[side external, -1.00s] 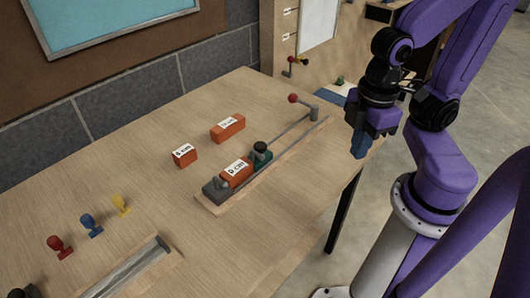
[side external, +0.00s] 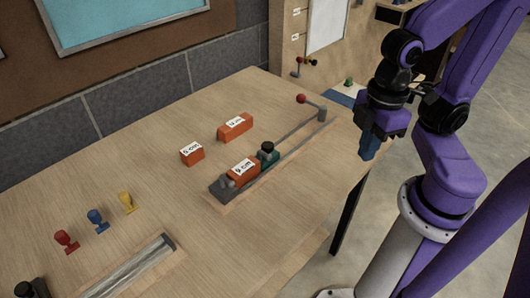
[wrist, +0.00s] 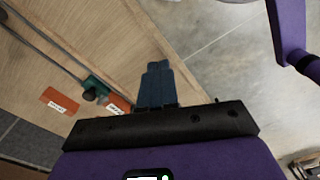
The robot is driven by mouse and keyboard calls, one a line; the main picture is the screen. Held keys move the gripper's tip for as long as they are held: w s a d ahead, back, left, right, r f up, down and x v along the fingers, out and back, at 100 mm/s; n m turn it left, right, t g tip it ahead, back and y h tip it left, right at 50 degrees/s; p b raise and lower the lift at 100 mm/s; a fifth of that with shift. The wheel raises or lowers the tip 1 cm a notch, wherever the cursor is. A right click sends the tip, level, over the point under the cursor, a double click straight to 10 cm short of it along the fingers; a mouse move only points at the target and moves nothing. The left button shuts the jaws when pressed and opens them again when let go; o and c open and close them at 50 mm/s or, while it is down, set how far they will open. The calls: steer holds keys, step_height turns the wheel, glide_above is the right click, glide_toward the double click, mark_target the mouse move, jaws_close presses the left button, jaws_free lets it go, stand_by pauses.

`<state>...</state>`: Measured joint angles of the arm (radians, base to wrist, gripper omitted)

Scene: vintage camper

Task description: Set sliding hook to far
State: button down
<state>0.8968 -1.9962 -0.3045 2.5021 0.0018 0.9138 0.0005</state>
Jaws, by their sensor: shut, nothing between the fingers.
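A green sliding piece with a black knob (side external: 267,152) sits on a metal rail fixed to a wooden base (side external: 250,189) on the table. It is toward the near-left end of the rail, against or very close to the orange 9 cm block (side external: 242,170), whose other end is at a grey end piece (side external: 222,188). The slider also shows in the wrist view (wrist: 95,86). My gripper (side external: 369,154) is shut and empty, pointing down past the table's right edge, apart from the rail. Its blue fingers (wrist: 158,68) are together in the wrist view.
Two loose orange blocks, one small (side external: 192,154) and one longer (side external: 235,128), lie behind the rail. Red (side external: 66,241), blue (side external: 97,219) and yellow (side external: 127,201) stamps stand left.

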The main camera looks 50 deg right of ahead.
steer(key=c, duration=1.4)
jaws_free()
steer(key=shift+c, duration=0.2)
steer(key=o, duration=0.5)
steer(key=shift+w+a, duration=0.15)
steer(key=shift+w, duration=0.15)
steer(key=shift+o, duration=1.2)
steer(key=w+a+r+m, duration=0.1)
steer(key=w+m, duration=0.1)
steer(key=w, duration=0.4)
steer(key=w+a+r+m, duration=0.2)
steer(key=w+m, duration=0.1)
steer(key=w, duration=0.4)
steer(key=shift+w, duration=0.25)
steer(key=r+m, duration=0.1)
steer(key=m, duration=0.4)
glide_above(267, 145)
step_height(267, 145, down, 17)
steer(key=shift+d, duration=0.1)
